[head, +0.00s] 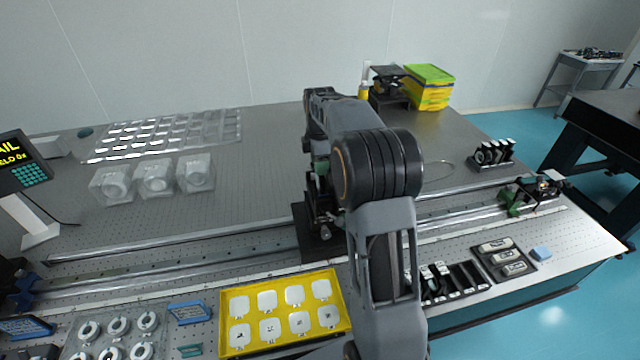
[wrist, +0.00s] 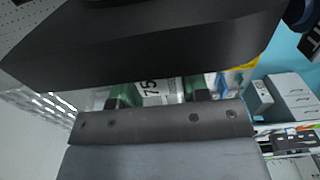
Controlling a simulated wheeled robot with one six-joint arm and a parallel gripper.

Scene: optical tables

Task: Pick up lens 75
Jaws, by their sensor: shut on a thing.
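Lens 75 shows in the wrist view as a white label (wrist: 153,88) reading "75", partly hidden by the dark parts above and below it. My gripper (wrist: 157,101) is shut on it, with a green-and-black finger on each side of the label. The lens glass itself is hidden. In the head view my arm stands in front of the rails and covers much of the middle; I cannot clearly make out the gripper or the lens there.
A yellow tray (head: 225,311) with white pieces lies at the front. A black rack (head: 466,279) with dark holders is right of my arm. Rails (head: 170,250) cross the table. Clear boxes (head: 154,178) stand on the left. More dark holders (head: 494,153) stand at the right.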

